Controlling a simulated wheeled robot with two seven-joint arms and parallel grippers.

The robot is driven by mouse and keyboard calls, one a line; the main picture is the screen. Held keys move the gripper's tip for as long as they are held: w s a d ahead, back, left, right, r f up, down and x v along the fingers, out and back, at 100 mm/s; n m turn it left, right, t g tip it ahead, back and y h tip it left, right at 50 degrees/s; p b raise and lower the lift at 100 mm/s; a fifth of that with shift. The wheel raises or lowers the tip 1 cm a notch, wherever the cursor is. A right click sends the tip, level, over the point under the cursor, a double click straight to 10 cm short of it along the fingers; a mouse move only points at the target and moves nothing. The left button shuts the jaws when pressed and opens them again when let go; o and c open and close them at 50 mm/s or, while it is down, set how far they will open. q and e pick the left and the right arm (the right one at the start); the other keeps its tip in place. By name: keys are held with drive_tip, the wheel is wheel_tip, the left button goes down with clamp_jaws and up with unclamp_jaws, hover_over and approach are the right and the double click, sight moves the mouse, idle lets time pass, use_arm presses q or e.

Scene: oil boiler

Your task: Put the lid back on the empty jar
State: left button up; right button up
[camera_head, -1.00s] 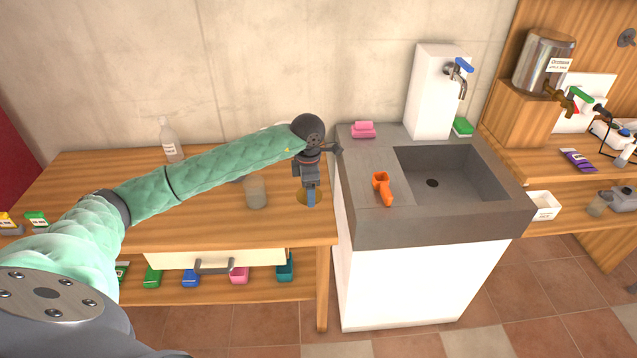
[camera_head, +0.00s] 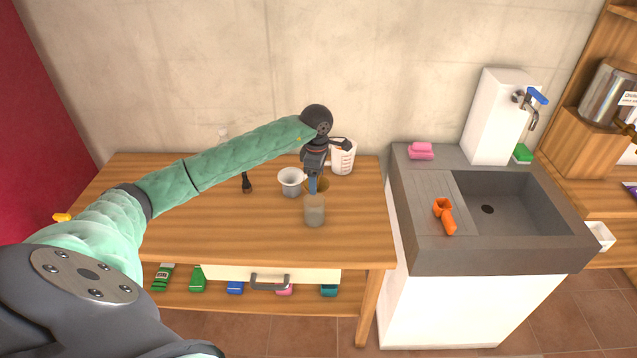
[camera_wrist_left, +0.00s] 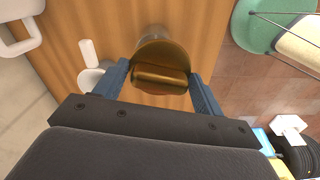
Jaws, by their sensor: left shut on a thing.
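My left gripper (camera_head: 313,187) is shut on a round golden-brown lid (camera_head: 324,186). In the left wrist view, the fingers of the left gripper (camera_wrist_left: 159,70) pinch the lid (camera_wrist_left: 160,66) by its raised bar. The small clear glass jar (camera_head: 314,212) stands upright on the wooden table and looks empty. The lid is held above or just behind the jar in the head view; the exact gap cannot be told. In the wrist view the lid hides most of the jar (camera_wrist_left: 153,31). My right gripper is not in view.
A white cup (camera_head: 291,180) and a measuring jug (camera_head: 343,158) stand close behind the jar. A black-handled tool (camera_head: 247,183) lies left of them. The sink (camera_head: 510,205) is at the right. The front of the table (camera_head: 230,235) is clear.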

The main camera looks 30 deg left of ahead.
use_arm(q)
drive_tip(key=shift+w+a+m, duration=0.1)
drive_tip(key=shift+a+m, duration=0.3)
drive_tip(key=shift+a, duration=0.05)
drive_tip(key=shift+a+m, duration=0.25)
drive_tip(key=shift+m, duration=0.15)
drive_tip(key=shift+w+m, duration=0.1)
drive_tip(key=shift+m, duration=0.5)
drive_tip(key=shift+d+m, duration=0.2)
drive_tip(key=shift+m, duration=0.2)
drive_tip(key=shift+a+f, duration=0.2)
drive_tip(key=shift+f, duration=0.4)
wheel_tip(320, 180, down, 2)
drive_tip(key=shift+d, duration=0.15)
drive_tip(key=shift+f+b, duration=0.3)
drive_tip(key=shift+f, duration=0.3)
drive_tip(key=shift+f+b, duration=0.9)
drive_tip(key=shift+f, duration=0.1)
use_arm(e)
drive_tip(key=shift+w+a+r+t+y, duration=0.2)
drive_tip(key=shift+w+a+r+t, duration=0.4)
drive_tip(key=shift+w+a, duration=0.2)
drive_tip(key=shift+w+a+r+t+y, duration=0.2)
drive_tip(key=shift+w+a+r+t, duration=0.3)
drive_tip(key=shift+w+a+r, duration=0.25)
